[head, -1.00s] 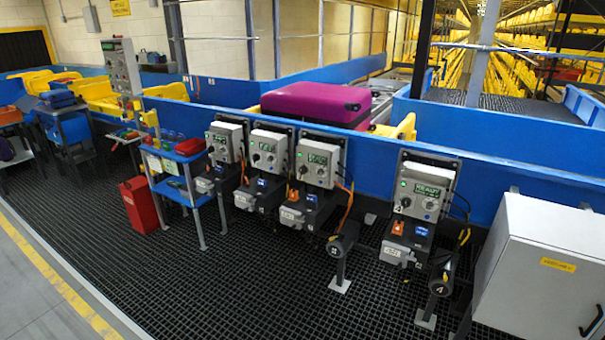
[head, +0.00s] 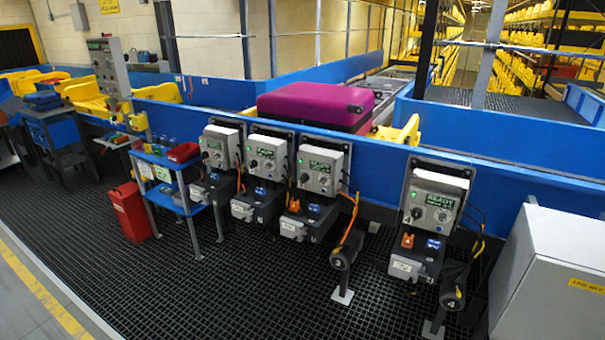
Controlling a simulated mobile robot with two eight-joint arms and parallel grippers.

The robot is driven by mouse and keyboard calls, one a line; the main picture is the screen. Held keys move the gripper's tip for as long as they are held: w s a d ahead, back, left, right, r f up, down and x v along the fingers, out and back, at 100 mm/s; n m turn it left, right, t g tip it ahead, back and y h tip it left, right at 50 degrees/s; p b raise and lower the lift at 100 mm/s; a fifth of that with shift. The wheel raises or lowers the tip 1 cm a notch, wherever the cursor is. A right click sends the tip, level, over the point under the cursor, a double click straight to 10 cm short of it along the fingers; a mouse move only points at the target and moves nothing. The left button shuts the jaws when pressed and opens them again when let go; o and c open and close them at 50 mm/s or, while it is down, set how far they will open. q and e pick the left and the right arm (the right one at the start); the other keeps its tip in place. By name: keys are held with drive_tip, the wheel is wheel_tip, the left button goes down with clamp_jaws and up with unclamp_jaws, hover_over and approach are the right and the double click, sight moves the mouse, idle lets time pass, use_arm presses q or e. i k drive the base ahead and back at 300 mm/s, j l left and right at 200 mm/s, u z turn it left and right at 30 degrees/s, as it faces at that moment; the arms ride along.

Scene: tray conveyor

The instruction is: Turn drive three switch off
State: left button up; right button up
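The drive three control box (head: 322,168) is a grey box with a green display, mounted on the blue conveyor side, third from the left. A dark round knob (head: 304,178) is on its face; its setting is too small to read. Below the box are an orange switch (head: 294,206), a blue part (head: 313,209) and a grey labelled box (head: 292,229). A dark motor (head: 343,257) marked 3 stands at lower right of it, joined by an orange cable. Neither of my grippers is in view.
Similar boxes stand left (head: 267,155) and right (head: 436,200); the right one reads READY. A grey cabinet (head: 550,265) is at right. A blue cart (head: 170,185) and red bin (head: 130,212) are at left. A magenta suitcase (head: 315,103) lies behind. The black grating floor (head: 230,290) in front is clear.

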sight(304, 178)
drive_tip(key=i+j+z, duration=0.1)
drive_tip(key=i+j, duration=0.5)
drive_tip(key=i, duration=0.3)
drive_tip(key=i+j+z, duration=0.1)
drive_tip(key=i+j, duration=0.6)
drive_tip(key=i, duration=0.2)
drive_tip(key=i+j+z, duration=0.1)
drive_tip(key=i+j, duration=0.6)
drive_tip(key=i, duration=0.15)
